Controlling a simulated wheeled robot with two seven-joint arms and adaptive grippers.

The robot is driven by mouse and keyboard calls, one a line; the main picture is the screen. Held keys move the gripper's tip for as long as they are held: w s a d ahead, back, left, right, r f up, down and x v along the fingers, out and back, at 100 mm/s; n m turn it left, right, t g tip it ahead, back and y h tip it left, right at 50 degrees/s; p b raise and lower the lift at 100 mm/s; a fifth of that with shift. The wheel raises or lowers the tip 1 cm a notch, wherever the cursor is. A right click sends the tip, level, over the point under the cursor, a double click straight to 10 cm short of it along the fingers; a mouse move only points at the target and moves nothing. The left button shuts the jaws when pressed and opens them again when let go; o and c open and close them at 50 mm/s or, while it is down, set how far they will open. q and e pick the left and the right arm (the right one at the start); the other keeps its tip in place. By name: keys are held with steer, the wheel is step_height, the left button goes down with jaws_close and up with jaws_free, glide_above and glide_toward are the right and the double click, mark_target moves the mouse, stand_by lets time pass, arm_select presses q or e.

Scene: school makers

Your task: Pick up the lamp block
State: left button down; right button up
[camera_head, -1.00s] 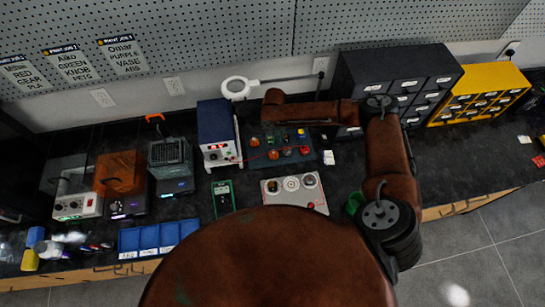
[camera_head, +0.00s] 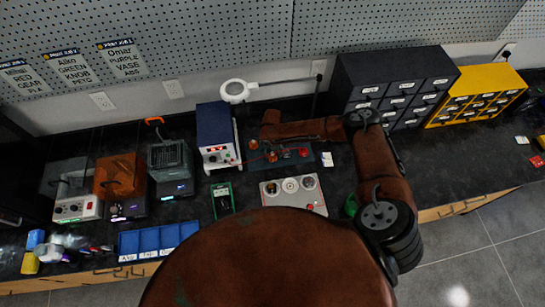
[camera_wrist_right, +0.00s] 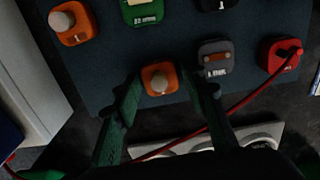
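An orange block with a pale rounded bulb, which looks like a lamp block (camera_wrist_right: 158,80), lies on the dark board in the right wrist view. My right gripper (camera_wrist_right: 164,86) is open, with one green finger on each side of this block. I cannot tell whether the fingers touch it. A second similar orange block (camera_wrist_right: 72,22) sits at the upper left of that view. In the head view my right forearm reaches over the board (camera_head: 296,153) and hides part of it. My left gripper is not in view.
A grey block (camera_wrist_right: 215,62), a green block (camera_wrist_right: 142,11) and a red block (camera_wrist_right: 280,54) with a red wire sit nearby. The power supply (camera_head: 217,137) stands left of the board. A light instrument panel (camera_head: 293,193) lies in front.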

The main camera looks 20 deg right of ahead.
steer(key=shift+c, duration=0.6)
steer(key=c, duration=0.7)
steer(key=shift+r, duration=0.1)
